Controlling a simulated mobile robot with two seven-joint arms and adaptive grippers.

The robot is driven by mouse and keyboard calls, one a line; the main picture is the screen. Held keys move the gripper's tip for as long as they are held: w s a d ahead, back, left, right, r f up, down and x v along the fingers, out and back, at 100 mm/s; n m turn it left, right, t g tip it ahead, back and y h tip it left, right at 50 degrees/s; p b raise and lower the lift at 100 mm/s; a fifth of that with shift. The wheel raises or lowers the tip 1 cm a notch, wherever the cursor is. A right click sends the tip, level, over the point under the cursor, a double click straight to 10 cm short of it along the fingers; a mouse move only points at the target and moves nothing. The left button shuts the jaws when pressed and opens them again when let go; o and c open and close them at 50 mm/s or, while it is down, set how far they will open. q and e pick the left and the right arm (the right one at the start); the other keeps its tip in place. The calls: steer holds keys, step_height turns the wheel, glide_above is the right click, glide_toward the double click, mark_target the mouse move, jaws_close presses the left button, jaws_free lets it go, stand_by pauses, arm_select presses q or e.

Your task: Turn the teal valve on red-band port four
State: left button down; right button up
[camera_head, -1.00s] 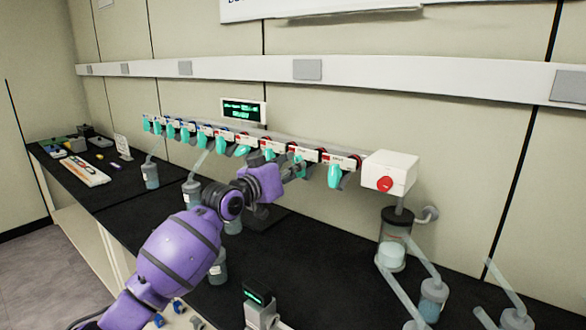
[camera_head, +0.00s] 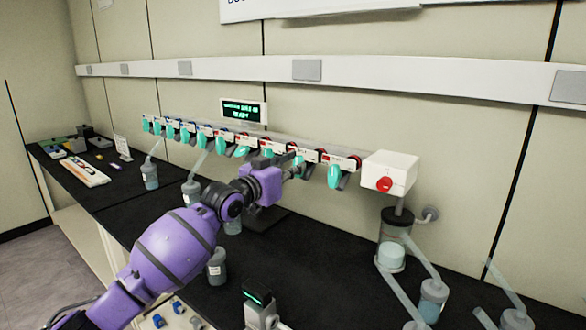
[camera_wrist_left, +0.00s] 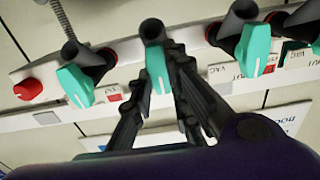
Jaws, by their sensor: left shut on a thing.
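A row of teal valves hangs from a manifold rail along the wall, with red bands on the ports toward the right in the head view. My left gripper (camera_head: 291,170) is at the second valve from the right end. In the wrist view its fingers (camera_wrist_left: 160,85) are on either side of this teal valve (camera_wrist_left: 157,70) and shut on it. The valve's handle points toward the gripper. The end teal valve (camera_head: 335,176) stands free beside it, and also shows in the wrist view (camera_wrist_left: 75,86). Port numbers are too small to read. My right gripper is not in view.
A white box with a red button (camera_head: 384,184) ends the rail at the right. A small display (camera_head: 244,112) stands above the rail. Flasks and a glass vessel (camera_head: 392,255) are on the black bench below. The bench between them is largely clear.

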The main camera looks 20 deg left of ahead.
arm_select(q)
steer(key=c, duration=1.7)
jaws_free()
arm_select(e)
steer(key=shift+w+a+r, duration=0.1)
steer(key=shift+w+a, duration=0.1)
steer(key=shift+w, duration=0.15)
arm_select(q)
steer(key=v, duration=1.2)
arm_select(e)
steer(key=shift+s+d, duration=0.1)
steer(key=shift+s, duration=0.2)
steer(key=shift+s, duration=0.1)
